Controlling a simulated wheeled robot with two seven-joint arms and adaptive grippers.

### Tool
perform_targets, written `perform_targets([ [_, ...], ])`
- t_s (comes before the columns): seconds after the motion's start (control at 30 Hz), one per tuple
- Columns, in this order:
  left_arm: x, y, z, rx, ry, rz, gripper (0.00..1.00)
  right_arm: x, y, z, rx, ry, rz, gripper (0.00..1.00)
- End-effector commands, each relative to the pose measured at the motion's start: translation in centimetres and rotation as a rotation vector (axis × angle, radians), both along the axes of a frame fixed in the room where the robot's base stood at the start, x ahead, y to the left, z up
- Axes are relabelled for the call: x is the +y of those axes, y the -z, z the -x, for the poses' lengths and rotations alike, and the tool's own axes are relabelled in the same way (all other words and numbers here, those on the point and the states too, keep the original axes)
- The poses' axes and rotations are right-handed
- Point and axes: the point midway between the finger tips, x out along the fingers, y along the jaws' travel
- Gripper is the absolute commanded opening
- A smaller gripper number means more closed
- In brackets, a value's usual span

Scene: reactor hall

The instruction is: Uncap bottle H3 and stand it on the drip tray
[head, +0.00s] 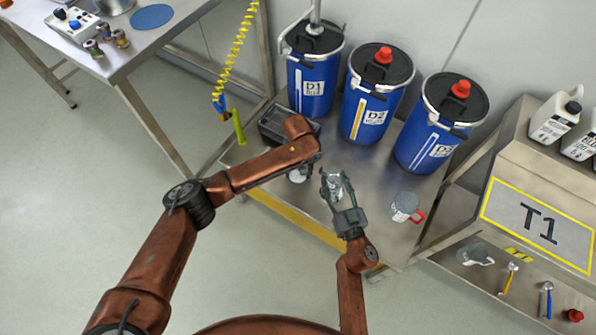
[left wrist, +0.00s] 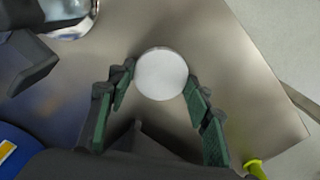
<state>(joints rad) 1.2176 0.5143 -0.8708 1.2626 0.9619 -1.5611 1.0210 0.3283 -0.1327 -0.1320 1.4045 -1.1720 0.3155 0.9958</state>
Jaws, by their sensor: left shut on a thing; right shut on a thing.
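My left gripper (head: 300,166) is above the steel bench, pointing down. In the left wrist view its green-padded fingers (left wrist: 160,92) are shut on a round white cap-like disc (left wrist: 161,73), which also shows in the head view (head: 297,177). My right gripper (head: 336,180) is shut on a shiny, pale bottle (head: 333,188), just right of the left gripper. Part of this bottle shows at the top of the left wrist view (left wrist: 78,27). I cannot read an H3 label. A black tray (head: 267,131), perhaps the drip tray, lies behind my left arm, partly hidden.
Blue drums D1 (head: 309,85), D2 (head: 362,118) and a third (head: 427,142) stand along the bench back. A jug with a red handle (head: 403,207) is to the right. Bench T1 (head: 500,215) stands further right. A yellow-green tool (head: 239,127) is at the bench's left edge.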

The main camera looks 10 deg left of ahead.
Motion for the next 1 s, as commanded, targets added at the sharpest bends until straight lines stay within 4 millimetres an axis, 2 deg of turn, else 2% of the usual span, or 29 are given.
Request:
perform_targets([
  [0.03, -0.02, 0.18, -0.06, -0.001, 0.0, 0.001, 0.17, -0.3, 1.08, 0.16, 0.016, 0.006, 0.009, 0.0],
  [0.37, -0.03, 0.5, -0.05, -0.001, 0.0, 0.001, 0.17, -0.29, 1.08, 0.16, 0.016, 0.006, 0.009, 0.0],
  [0.4, -0.03, 0.5, -0.08, -0.001, 0.0, 0.001, 0.47, -0.29, 1.08, 0.16, 0.016, 0.006, 0.009, 0.0],
  [0.63, -0.03, 0.47, -0.08, -0.001, 0.0, 0.001, 0.63, -0.29, 1.08, 0.16, 0.016, 0.006, 0.009, 0.0],
  [1.0, -0.01, -0.12, -0.11, -0.002, 0.001, 0.001, 0.64, -0.28, 1.07, 0.17, 0.016, 0.005, 0.009, 0.0],
])
